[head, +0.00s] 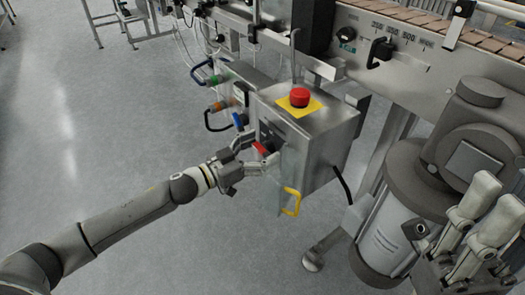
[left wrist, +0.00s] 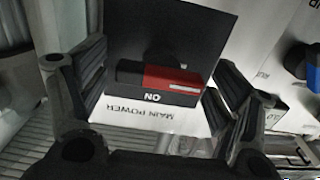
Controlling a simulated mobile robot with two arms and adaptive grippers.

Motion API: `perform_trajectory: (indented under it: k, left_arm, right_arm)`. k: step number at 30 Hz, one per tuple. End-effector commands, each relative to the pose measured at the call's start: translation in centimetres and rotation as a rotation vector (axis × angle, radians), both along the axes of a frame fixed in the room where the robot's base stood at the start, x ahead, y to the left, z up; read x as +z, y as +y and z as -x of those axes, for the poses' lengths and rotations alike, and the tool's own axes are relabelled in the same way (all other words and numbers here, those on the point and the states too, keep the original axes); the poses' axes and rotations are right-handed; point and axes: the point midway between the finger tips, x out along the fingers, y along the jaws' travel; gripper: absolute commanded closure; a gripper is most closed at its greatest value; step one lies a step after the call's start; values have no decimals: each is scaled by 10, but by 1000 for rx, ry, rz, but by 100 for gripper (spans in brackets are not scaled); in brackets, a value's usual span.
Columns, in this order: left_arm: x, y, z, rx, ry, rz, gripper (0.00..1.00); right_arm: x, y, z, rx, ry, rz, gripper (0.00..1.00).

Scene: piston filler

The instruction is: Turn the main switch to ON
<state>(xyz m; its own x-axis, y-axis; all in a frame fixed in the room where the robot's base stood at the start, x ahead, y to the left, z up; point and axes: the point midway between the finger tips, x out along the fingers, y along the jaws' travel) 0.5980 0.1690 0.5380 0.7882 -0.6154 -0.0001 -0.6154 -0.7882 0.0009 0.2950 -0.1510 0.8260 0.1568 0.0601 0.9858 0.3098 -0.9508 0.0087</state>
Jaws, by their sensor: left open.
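The main switch (left wrist: 158,76) has a bar handle, part black and part red, on a black plate. In the left wrist view, "ON" and "MAIN POWER" read upside down below the handle. In the head view its red part (head: 262,147) shows on the left face of a grey metal box (head: 318,135). My left gripper (head: 252,155) is open at the switch, its fingers on either side of the handle in the left wrist view (left wrist: 162,80). I cannot tell whether they touch it. My right gripper (head: 490,215) is at the lower right, partly cut off, its jaw state unclear.
A red emergency button (head: 299,97) on a yellow plate tops the box. Blue, green and orange handled parts (head: 214,80) lie behind my left gripper. The floor at left is clear.

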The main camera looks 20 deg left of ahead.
Motion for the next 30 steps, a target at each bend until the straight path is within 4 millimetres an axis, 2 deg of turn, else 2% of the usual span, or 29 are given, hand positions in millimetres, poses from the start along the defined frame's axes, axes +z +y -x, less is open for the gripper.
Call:
perform_trajectory:
  k: [11,22,30]
  left_arm:
    - [0,-3,-4,0,-1,-1,16]
    - [0,-3,-3,0,-1,-1,61]
    - [1,-3,-3,0,-14,-18,62]
  right_arm:
    - [3,0,-1,-1,-9,-3,70]
    - [3,-1,0,-2,-11,-5,70]
    - [5,-1,1,-2,-11,-6,70]
